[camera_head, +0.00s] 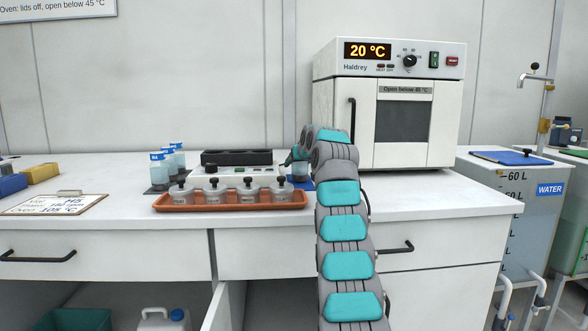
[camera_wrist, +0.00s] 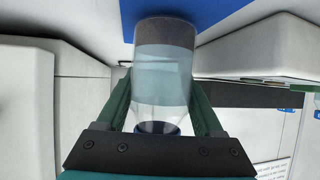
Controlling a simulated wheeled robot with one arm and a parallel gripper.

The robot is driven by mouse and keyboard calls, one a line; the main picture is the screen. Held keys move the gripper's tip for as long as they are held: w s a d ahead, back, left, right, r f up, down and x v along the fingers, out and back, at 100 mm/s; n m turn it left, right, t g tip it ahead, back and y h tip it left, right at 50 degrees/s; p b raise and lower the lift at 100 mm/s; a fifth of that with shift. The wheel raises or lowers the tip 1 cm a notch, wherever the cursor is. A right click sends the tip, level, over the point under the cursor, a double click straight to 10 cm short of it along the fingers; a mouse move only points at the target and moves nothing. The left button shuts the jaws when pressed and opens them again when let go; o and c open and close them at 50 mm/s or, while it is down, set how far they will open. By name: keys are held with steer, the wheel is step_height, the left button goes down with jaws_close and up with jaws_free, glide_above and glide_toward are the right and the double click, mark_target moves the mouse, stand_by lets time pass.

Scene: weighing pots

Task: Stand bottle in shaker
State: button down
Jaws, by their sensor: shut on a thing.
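A clear bottle (camera_wrist: 162,85) with pale blue liquid, a dark grey layer at its far end and a dark blue neck is between the fingers of my gripper (camera_wrist: 161,100). My gripper is shut on it. In the head view my gripper (camera_head: 297,166) is over the blue mat (camera_head: 297,185), right of the shaker, with the bottle partly hidden by my arm. The blue mat (camera_wrist: 190,12) also shows beyond the bottle in the wrist view; I cannot tell whether they touch. The shaker (camera_head: 235,171) is a white device with a black rack on top.
An orange tray (camera_head: 232,206) with several lidded jars stands in front of the shaker. Several blue-labelled bottles (camera_head: 158,170) stand at its left. A white oven (camera_head: 326,120) stands behind my arm at the right. A clipboard (camera_head: 55,204) lies at the left.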

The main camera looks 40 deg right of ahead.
steer(key=shift+f, duration=0.2)
jaws_free()
stand_by(0.3)
steer(key=shift+r, duration=0.2)
steer(key=shift+s+a+b, duration=0.1)
steer(key=shift+s+b, duration=0.25)
steer(key=shift+b, duration=0.05)
steer(key=b+v, duration=0.3)
steer(key=v, duration=0.8)
steer(key=shift+r, duration=0.1)
